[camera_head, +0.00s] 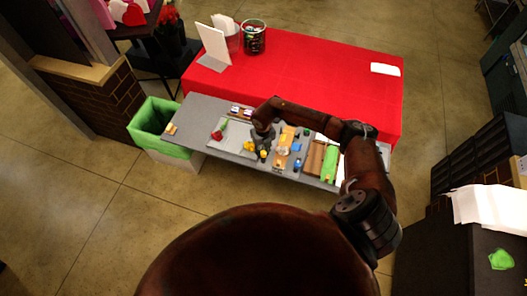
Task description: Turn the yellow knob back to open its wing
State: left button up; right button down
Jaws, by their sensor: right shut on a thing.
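The grey bench (196,112) carries several small coloured parts. My right arm reaches in from the right, and my right gripper (262,142) is low over the middle of the bench. It is shut on a small yellow part (263,154) at its fingertips, which looks like the yellow knob; the fingers hide much of it. Another yellow piece (249,146) lies just left of the gripper. Whether a wing stands open or shut is too small to tell. My left gripper is not in view.
Right of the gripper are an orange-yellow fixture (284,146) and a green block (329,163). A light grey board (225,140) with red and green pieces lies to the left. A red-covered table (330,75) stands behind. A green-lined bin (152,115) stands at the bench's left end.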

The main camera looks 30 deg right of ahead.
jog(key=shift+f+n+b, duration=0.15)
jog(key=shift+n+b, duration=0.65)
jog(key=shift+b, duration=0.25)
jog(key=n+b, duration=1.2)
jog(key=shift+r+n+b, duration=0.2)
jog(key=shift+n+b, duration=1.25)
jog(key=shift+n, duration=0.85)
jog(key=shift+w, duration=0.1)
jog(key=c, duration=2)
grip_release()
jog(key=o, duration=0.3)
